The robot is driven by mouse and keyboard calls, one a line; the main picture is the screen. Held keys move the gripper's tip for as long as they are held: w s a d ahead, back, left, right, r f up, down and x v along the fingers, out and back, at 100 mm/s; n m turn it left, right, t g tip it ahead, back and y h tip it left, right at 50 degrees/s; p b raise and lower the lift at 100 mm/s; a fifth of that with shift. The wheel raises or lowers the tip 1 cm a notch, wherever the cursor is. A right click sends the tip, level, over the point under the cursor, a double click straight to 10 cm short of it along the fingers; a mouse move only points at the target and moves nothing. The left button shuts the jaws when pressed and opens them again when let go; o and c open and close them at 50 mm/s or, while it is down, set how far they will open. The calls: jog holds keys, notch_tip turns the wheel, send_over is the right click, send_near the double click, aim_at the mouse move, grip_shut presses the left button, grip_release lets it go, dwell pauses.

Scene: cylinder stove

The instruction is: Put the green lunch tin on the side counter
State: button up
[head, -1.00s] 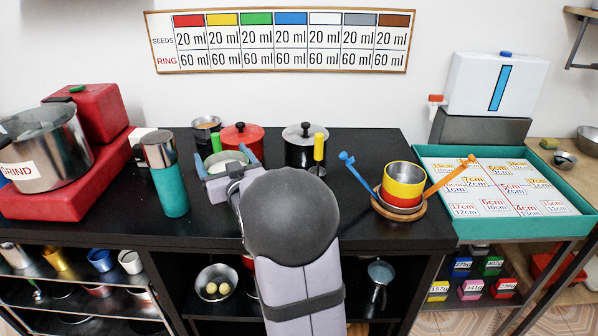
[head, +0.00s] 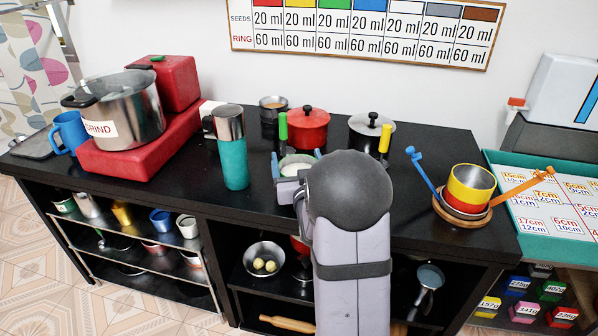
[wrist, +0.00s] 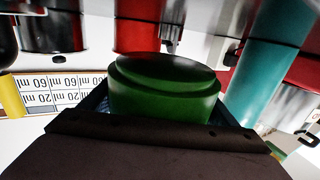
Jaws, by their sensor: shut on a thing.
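The green lunch tin shows in the wrist view (wrist: 165,85) as a round, dark green tin with a rounded top, between my blue finger pads. In the head view its pale top and green rim (head: 297,160) show between the fingers. My gripper (head: 297,167) is shut on it over the black counter (head: 190,190), right of the teal flask and in front of the red pot. My dark round wrist joint hides part of the counter. Which surface is the side counter, I cannot tell.
A teal flask (head: 232,160) stands close left of my gripper. A red pot (head: 302,130) and black pot (head: 372,135) stand behind. A red grinder base with steel pot (head: 125,110) is left.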

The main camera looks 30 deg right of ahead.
aim_at(296, 168)
jog(key=shift+f, duration=1.8)
jog(key=shift+f+b, duration=0.1)
jog(key=shift+b, duration=0.2)
jog(key=shift+f, duration=0.15)
jog(key=o, duration=1.2)
